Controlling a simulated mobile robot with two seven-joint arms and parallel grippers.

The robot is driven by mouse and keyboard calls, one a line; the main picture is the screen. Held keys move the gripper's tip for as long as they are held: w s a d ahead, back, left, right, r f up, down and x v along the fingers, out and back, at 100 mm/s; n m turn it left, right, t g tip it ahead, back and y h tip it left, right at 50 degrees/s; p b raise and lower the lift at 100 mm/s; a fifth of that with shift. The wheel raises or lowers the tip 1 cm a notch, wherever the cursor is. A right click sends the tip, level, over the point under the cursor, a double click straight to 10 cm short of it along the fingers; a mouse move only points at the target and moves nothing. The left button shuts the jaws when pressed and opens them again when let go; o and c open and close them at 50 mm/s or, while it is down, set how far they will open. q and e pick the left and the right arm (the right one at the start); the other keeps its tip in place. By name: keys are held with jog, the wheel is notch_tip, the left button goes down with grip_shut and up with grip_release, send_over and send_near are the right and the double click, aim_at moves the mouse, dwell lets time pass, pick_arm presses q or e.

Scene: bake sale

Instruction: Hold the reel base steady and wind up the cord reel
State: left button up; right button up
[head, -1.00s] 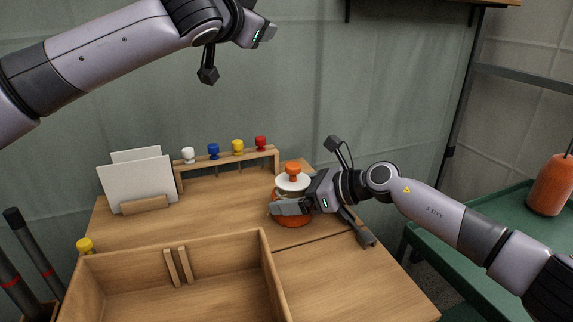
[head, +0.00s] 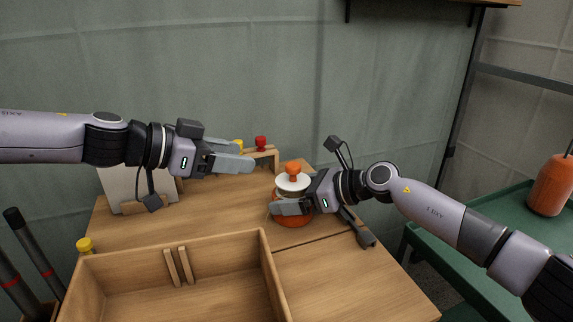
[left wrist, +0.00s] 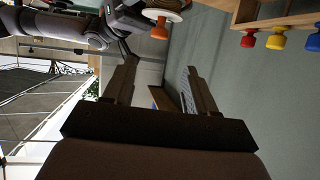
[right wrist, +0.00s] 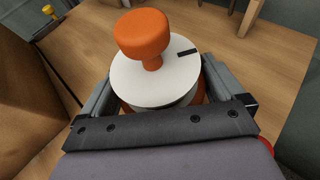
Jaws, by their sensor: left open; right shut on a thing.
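The cord reel (head: 293,184) stands upright on the wooden table, with a white top disc, an orange knob (head: 293,168) and an orange base (head: 292,221). In the right wrist view its white disc (right wrist: 150,82) carries a short black mark, and the knob (right wrist: 142,34) sits on top. My right gripper (head: 290,206) is shut around the lower part of the reel, one finger on each side. My left gripper (head: 243,162) is open and empty, in the air left of the reel and slightly above its knob. The left wrist view shows the knob (left wrist: 159,30) beyond the open fingers (left wrist: 160,85).
An open wooden box (head: 175,252) fills the table's front left. A rack with coloured pegs (head: 262,158) stands at the back, partly behind my left gripper. White cards (head: 118,187) stand at the left. A green table (head: 480,240) with an orange cylinder (head: 551,186) is at right.

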aim_at(291, 166)
pick_arm(q)
jog(key=x, duration=1.2)
jog(key=shift+s+f, duration=0.2)
jog(key=shift+a, duration=0.1)
jog(key=c, duration=1)
